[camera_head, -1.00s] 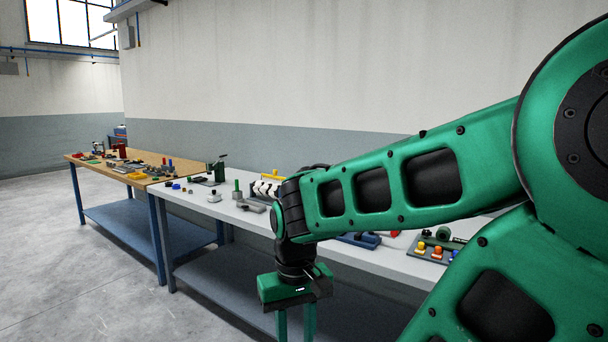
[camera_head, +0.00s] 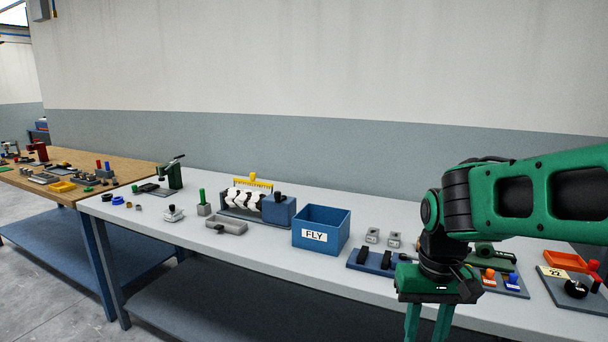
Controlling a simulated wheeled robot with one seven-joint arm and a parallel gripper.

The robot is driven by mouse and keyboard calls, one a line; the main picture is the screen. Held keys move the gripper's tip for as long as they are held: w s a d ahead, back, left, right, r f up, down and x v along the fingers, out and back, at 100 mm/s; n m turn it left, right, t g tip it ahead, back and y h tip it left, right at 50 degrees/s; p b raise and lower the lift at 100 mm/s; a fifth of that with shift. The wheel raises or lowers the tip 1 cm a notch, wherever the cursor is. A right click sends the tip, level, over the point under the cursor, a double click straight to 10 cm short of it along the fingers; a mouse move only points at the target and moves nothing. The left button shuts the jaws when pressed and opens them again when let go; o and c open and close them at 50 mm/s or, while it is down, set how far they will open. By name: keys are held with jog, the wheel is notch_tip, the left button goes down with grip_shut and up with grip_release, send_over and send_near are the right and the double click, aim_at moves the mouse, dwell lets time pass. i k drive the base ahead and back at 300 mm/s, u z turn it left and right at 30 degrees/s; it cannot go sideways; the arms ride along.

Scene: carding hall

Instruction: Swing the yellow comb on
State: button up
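The yellow comb (camera_head: 253,182) stands at the back of a small carding device with a black-and-white striped roller (camera_head: 243,200) and a blue end block (camera_head: 280,210), on the grey-white bench (camera_head: 190,244). Its teeth point down behind the roller; whether they touch it I cannot tell. My gripper (camera_head: 427,330) hangs pointing down at the bench's front, well right of the comb and apart from it. Its two green fingers stand parallel with a gap between them, and nothing shows between them. The fingertips are cut off by the bottom edge.
A blue box marked FLY (camera_head: 320,231) stands just right of the device. A grey tray (camera_head: 228,226) lies in front of it, and a green-handled block (camera_head: 203,205) to its left. A wooden bench (camera_head: 120,186) is at far left. The bench's front strip is mostly clear.

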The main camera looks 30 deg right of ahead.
aim_at(252, 175)
jog(key=z, duration=0.05)
jog(key=i, duration=0.2)
jog(key=z, duration=0.1)
jog(key=k, duration=1.3)
jog(key=u, duration=0.5)
jog(key=i, duration=1.75)
jog(key=z, duration=0.5)
jog(key=i, duration=0.55)
jog(key=z, duration=0.2)
